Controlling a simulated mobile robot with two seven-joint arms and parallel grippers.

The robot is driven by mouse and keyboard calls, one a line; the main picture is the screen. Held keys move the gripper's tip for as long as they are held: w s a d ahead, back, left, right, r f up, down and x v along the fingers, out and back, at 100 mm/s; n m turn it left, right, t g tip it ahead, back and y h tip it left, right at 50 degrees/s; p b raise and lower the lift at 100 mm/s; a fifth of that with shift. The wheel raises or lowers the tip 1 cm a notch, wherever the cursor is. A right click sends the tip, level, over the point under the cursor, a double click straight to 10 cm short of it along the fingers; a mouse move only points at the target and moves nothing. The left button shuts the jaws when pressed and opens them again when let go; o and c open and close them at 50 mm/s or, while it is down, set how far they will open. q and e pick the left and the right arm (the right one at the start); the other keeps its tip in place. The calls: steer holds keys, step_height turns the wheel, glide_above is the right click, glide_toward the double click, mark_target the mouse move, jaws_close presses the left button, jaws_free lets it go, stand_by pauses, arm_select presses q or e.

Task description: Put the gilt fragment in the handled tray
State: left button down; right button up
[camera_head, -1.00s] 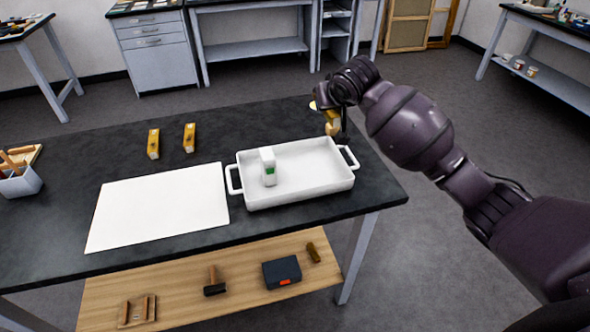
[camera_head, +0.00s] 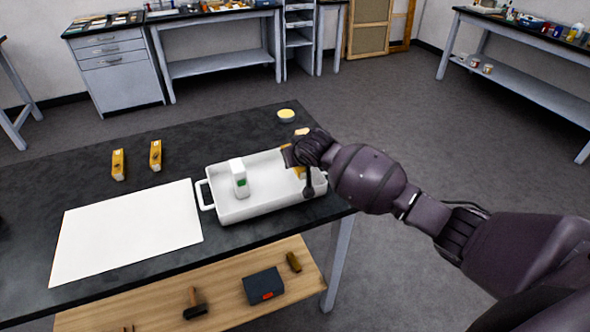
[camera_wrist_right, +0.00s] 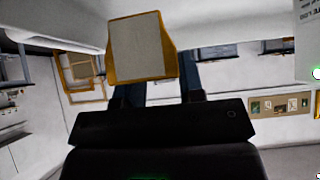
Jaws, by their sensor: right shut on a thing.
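The white handled tray (camera_head: 262,208) stands on the dark table, with a white bottle (camera_head: 239,180) with a green mark upright in its left part. My right gripper (camera_head: 301,166) is over the tray's right part and shut on the gilt fragment (camera_head: 300,174), largely hidden by the gripper and wrist. In the right wrist view the gilt fragment (camera_wrist_right: 140,48) shows a pale grey face with gold edges between the fingers. Whether it touches the tray floor I cannot tell. My left gripper is not in view.
A white sheet (camera_head: 128,231) lies left of the tray. A round yellow-topped container (camera_head: 286,115) and a small tan piece (camera_head: 302,131) lie beyond the tray. The table's front edge runs close to the tray.

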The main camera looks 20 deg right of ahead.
steer(key=shift+f+b, duration=0.3)
steer(key=shift+f, duration=1.75)
steer(key=shift+f, duration=0.15)
steer(key=o, duration=1)
steer(key=shift+c, duration=0.2)
